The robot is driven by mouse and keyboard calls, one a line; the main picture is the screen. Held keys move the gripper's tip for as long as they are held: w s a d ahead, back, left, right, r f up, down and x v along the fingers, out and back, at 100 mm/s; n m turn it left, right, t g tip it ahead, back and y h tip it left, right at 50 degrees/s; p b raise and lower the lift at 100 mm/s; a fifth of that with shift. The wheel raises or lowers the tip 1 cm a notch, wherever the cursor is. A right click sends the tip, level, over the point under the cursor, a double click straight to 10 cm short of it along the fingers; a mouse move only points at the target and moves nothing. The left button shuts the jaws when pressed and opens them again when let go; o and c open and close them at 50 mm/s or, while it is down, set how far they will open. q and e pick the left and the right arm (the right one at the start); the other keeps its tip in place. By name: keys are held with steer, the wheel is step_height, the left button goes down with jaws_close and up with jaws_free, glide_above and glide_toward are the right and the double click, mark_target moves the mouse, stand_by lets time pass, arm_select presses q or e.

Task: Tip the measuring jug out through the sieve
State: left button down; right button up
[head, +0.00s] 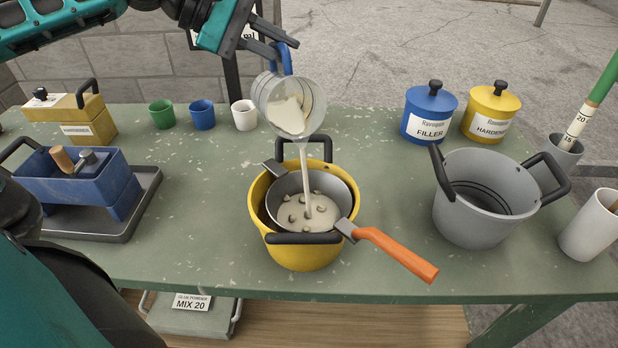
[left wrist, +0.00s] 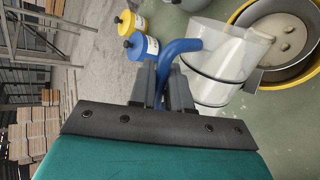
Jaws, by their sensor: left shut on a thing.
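My left gripper (head: 279,47) is shut on the blue handle of the clear measuring jug (head: 313,106). The jug is tilted, mouth down, above the sieve. A cream stream falls from its lip into the sieve (head: 347,190), and some cream liquid still shows inside the jug. The sieve rests in the yellow pot (head: 300,258), its orange handle reaching out to the lower right. Cream liquid with several lumps lies in the sieve. In the left wrist view the gripper (left wrist: 162,88) holds the jug handle (left wrist: 182,46). My right gripper is not in view.
A grey pot (head: 462,215) stands to the right. Blue (head: 427,113) and yellow (head: 490,112) lidded tins stand behind it. Green (head: 161,114), blue (head: 202,115) and white (head: 244,114) cups line the back edge. A blue box (head: 75,188) sits on a tray at left.

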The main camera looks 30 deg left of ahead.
mark_target(284, 43)
arm_select(q)
steer(key=shift+s+d+r+m+t+y, duration=0.2)
steer(key=shift+s+d+r+y, duration=0.1)
steer(key=shift+s+d, duration=0.25)
steer(key=shift+s+d+r+m+t+y, duration=0.1)
steer(key=shift+s+d+r+m+y, duration=0.15)
steer(key=shift+d, duration=0.5)
stand_by(0.7)
steer(key=shift+s+d+r+b, duration=0.25)
steer(key=shift+s+d+b, duration=0.1)
steer(key=shift+b, duration=0.05)
stand_by(0.4)
steer(key=shift+n+h, duration=0.65)
steer(key=shift+h, duration=0.2)
steer(key=w+a+f, duration=0.1)
steer(key=a, duration=0.1)
steer(key=w+a+f, duration=0.1)
steer(key=w+a, duration=0.1)
steer(key=shift+f, duration=0.15)
steer(key=shift+w+a+g, duration=0.15)
steer(key=shift+a+g, duration=0.2)
steer(key=shift+g, duration=0.05)
steer(key=shift+r, duration=0.25)
